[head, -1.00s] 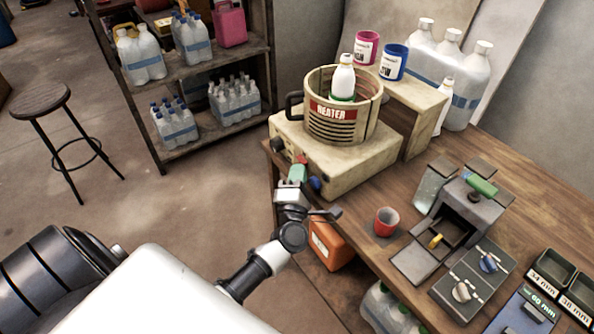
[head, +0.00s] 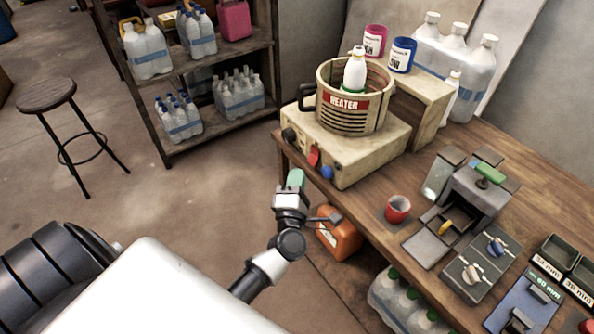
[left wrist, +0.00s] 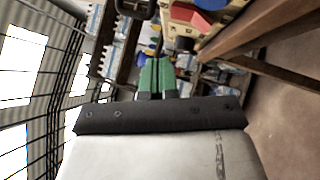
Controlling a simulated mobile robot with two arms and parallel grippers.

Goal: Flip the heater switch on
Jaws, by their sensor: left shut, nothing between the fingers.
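The heater (head: 343,104) is a cream ring marked "HEATER" on a boxy base, with a white bottle (head: 354,72) inside. On the base's front are a red switch (head: 314,156), a blue knob (head: 327,172) and a black knob (head: 289,135). I cannot tell the switch's on or off position. My left gripper (head: 296,178) has green fingertips, shut and empty. It is in front of and below the panel, apart from the switch. In the left wrist view the shut fingertips (left wrist: 157,75) show, with the red switch (left wrist: 210,4) and blue knob (left wrist: 201,20) at the top.
Shelves and a stool (head: 47,95) stand behind on the left.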

